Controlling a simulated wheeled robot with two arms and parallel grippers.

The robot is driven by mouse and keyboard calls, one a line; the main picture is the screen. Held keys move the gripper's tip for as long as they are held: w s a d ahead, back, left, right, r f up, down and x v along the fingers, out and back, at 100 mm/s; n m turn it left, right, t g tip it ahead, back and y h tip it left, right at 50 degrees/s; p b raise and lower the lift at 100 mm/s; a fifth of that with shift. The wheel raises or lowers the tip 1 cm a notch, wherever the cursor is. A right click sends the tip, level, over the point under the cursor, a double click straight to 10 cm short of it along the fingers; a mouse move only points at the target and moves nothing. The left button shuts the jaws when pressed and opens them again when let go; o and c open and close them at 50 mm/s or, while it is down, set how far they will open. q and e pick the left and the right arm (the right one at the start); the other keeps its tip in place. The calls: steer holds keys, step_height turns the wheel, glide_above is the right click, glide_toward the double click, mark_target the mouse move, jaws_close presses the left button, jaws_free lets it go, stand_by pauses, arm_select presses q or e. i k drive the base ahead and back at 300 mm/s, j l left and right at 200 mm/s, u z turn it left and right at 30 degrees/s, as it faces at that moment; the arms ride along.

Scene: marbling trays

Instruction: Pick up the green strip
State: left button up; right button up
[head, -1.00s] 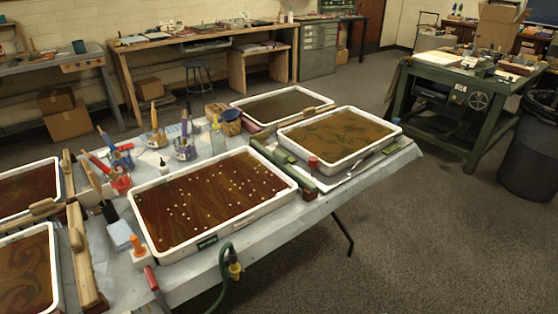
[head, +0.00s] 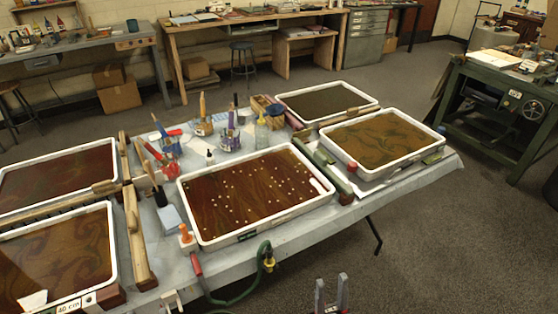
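A long, narrow dark green strip (head: 321,168) lies in the gap between the middle tray (head: 258,232) and the right tray (head: 378,173). A small green piece (head: 326,155) lies beside it, against the right tray, and another green piece (head: 432,158) lies at that tray's right end. I cannot tell for sure which piece the task means. My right gripper (head: 331,294) is at the bottom edge of the head view, its two fingers upright and apart with nothing between them. It is well in front of the table, apart from every green piece.
A red-topped jar (head: 352,166) stands near the strip's front end. A green hose (head: 235,298) hangs at the table's front edge. Brush jars (head: 228,138) stand behind the middle tray. Two trays (head: 113,235) fill the left. The floor at front right is clear.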

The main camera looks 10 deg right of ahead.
mark_target(319, 159)
steer(key=i+l+u, duration=0.15)
steer(key=l+u, duration=0.35)
steer(key=l, duration=0.15)
steer(key=l+u, duration=0.45)
steer(key=l, duration=0.2)
